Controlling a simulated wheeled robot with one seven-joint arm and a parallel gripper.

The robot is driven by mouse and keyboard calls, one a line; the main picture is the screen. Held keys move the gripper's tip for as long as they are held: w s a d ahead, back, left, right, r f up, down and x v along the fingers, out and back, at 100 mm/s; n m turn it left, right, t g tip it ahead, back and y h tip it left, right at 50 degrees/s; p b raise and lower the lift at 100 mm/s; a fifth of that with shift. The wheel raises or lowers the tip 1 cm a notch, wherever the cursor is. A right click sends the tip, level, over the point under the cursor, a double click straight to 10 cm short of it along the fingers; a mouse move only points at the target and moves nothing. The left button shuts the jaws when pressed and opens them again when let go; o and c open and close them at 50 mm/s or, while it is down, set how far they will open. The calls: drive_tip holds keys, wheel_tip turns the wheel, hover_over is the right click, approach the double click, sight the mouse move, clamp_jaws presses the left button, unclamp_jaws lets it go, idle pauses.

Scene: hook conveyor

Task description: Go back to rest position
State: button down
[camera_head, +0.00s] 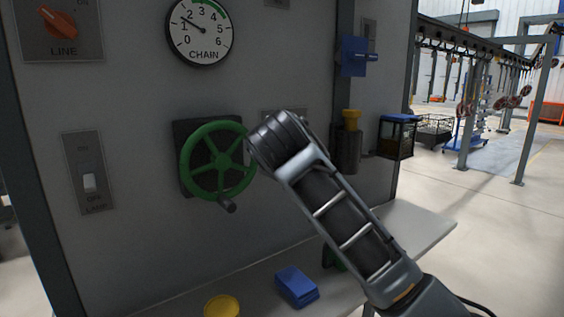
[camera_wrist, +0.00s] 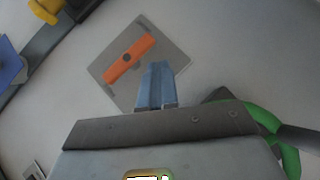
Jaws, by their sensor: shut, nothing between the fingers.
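In the wrist view, my gripper (camera_wrist: 158,68) shows its two blue fingers together, with nothing between them. They overlap the lower right part of a grey square plate (camera_wrist: 165,47) with an orange knob (camera_wrist: 130,59). I cannot tell whether the fingertips touch the plate. In the head view, my arm reaches up from the lower right across the panel, and its bend hides the gripper. A plate edge (camera_head: 284,112) shows just behind the arm there.
A green handwheel (camera_head: 217,160) sits left of my arm, and part of it shows in the wrist view (camera_wrist: 262,117). A blue switch (camera_head: 353,57) and a yellow-topped part (camera_head: 351,117) are to the right. A ledge (camera_head: 420,222) below holds a blue block (camera_head: 296,286) and a yellow round object (camera_head: 222,306).

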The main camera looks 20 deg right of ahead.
drive_tip(key=s+a+f+y, duration=0.2)
drive_tip(key=s+a+f, duration=0.15)
drive_tip(key=f, duration=0.45)
drive_tip(key=s+a+f+y, duration=0.2)
drive_tip(key=s+a+f, duration=0.15)
drive_tip(key=f, duration=0.35)
drive_tip(key=s+a+f+m+t+y, duration=0.15)
drive_tip(key=s+f+m, duration=0.25)
drive_tip(key=s+f, duration=0.95)
drive_tip(key=s+d+f+m, duration=0.1)
drive_tip(key=s+d+m, duration=0.25)
drive_tip(key=s, duration=1.95)
drive_tip(key=s+d+r, duration=0.3)
drive_tip(key=s, duration=0.4)
drive_tip(key=s+d+r+t, duration=0.1)
drive_tip(key=s+d+r, duration=0.3)
drive_tip(key=s, duration=0.4)
drive_tip(key=shift+s+r+m+h, duration=0.15)
drive_tip(key=shift+s+m+h, duration=0.05)
drive_tip(key=shift+m+h, duration=0.25)
